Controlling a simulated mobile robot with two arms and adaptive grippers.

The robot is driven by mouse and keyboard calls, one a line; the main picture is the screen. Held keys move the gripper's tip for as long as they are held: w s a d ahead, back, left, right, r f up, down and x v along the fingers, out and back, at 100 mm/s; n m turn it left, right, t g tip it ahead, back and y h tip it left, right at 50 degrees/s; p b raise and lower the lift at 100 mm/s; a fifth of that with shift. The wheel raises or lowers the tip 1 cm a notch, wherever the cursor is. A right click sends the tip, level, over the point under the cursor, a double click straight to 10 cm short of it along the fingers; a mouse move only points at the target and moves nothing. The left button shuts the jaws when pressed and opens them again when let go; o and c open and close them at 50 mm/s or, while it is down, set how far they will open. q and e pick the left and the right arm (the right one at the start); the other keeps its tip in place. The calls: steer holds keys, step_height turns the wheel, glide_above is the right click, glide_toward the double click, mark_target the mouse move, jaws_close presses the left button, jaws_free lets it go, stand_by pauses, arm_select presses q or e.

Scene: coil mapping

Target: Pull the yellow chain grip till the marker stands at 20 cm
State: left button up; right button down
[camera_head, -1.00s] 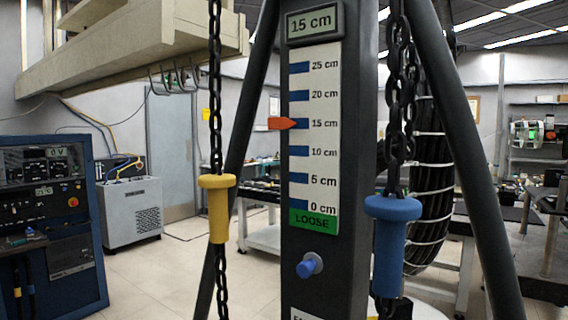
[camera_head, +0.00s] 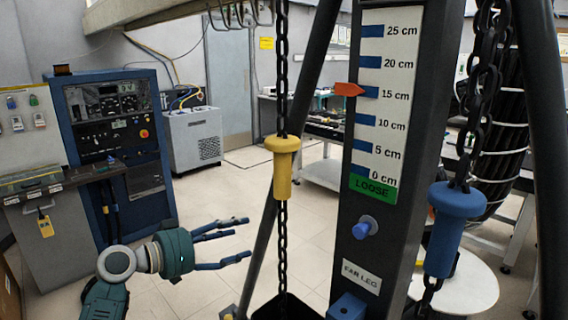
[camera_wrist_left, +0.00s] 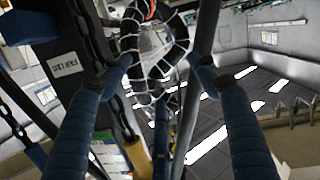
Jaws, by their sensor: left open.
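The yellow chain grip (camera_head: 283,166) hangs upright on a dark chain left of the scale post. The orange marker (camera_head: 349,90) points at about 15 cm on the white scale (camera_head: 388,95). The green LOOSE label (camera_head: 373,188) is at the scale's foot. My left gripper (camera_head: 247,238) is open and empty, lower left of the yellow grip and apart from it, fingers pointing right. My right gripper is not in view.
A blue chain grip (camera_head: 450,228) hangs on a chain right of the post. A blue knob (camera_head: 365,228) sticks out below the scale. Dark slanted legs flank the post. A blue control cabinet (camera_head: 105,130) stands at left. Floor shows between the cabinet and the yellow grip.

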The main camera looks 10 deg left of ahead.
mark_target(277, 176)
arm_select(q)
steer(key=s+d+r+m+g+h+p, duration=0.1)
steer(key=s+d+r+m+h, duration=0.2)
steer(key=r, duration=0.6)
steer(key=s+d+r+m+h, duration=0.1)
steer(key=s+r+m, duration=0.3)
steer(key=r, duration=0.5)
steer(key=shift+n, duration=0.5)
steer(key=p+x, duration=0.1)
steer(key=x, duration=0.2)
steer(key=p+x, duration=0.2)
steer(key=x, duration=0.1)
steer(key=s+p+x, duration=0.1)
steer(key=p+x, duration=0.1)
steer(key=x, duration=0.1)
steer(key=shift+d+r, duration=0.15)
steer(key=shift+d, duration=0.2)
steer(key=shift+w+d, duration=0.3)
steer(key=shift+w, duration=0.05)
